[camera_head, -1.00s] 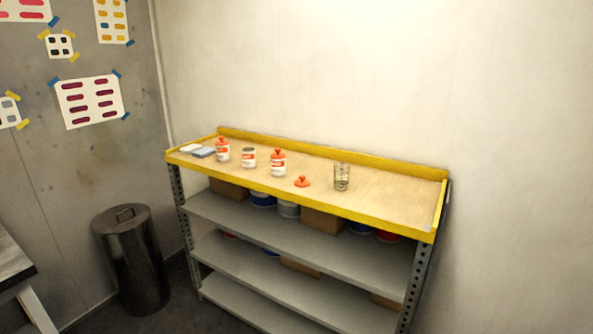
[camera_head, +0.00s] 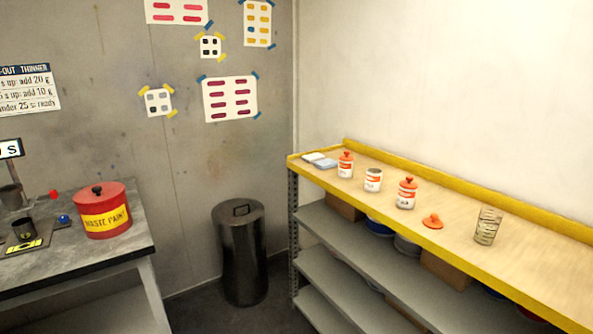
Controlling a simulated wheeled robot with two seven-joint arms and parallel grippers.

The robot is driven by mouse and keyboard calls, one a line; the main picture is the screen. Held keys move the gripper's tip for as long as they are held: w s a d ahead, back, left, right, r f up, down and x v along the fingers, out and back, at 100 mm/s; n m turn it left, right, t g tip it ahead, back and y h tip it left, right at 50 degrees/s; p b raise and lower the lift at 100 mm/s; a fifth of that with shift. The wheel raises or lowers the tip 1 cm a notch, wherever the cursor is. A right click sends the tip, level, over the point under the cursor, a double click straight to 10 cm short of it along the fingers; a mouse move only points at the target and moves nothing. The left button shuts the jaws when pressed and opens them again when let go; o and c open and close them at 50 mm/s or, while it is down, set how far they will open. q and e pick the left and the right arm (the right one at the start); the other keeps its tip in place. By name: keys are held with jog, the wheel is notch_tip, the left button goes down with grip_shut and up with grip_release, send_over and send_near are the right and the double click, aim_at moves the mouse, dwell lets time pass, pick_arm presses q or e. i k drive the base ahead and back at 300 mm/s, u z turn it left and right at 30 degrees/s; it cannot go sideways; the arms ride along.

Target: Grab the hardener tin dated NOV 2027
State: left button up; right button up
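Three small white tins with orange-red labels stand on the yellow-edged top of the shelf unit. The left tin (camera_head: 346,165) and the right tin (camera_head: 407,193) wear orange lids with knobs. The middle tin (camera_head: 373,180) is open on top. A loose orange lid (camera_head: 433,221) lies on the shelf top right of the tins. The printing on the tins is too small to read, so I cannot tell which one is dated NOV 2027. Neither of my grippers is in view.
The shelf top (camera_head: 545,255) also holds a glass jar (camera_head: 487,227) and flat pads (camera_head: 321,160). A dark bin (camera_head: 240,255) stands on the floor left of the shelf. A grey workbench (camera_head: 130,243) at the left carries a red waste paint can (camera_head: 103,212), a dark cup (camera_head: 24,229) and small items.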

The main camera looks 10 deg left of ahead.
aim_at(373, 179)
jog(key=u, duration=0.4)
jog(key=i, duration=1.05)
jog(key=z, duration=0.8)
jog(key=i, duration=0.8)
jog(key=z, duration=0.9)
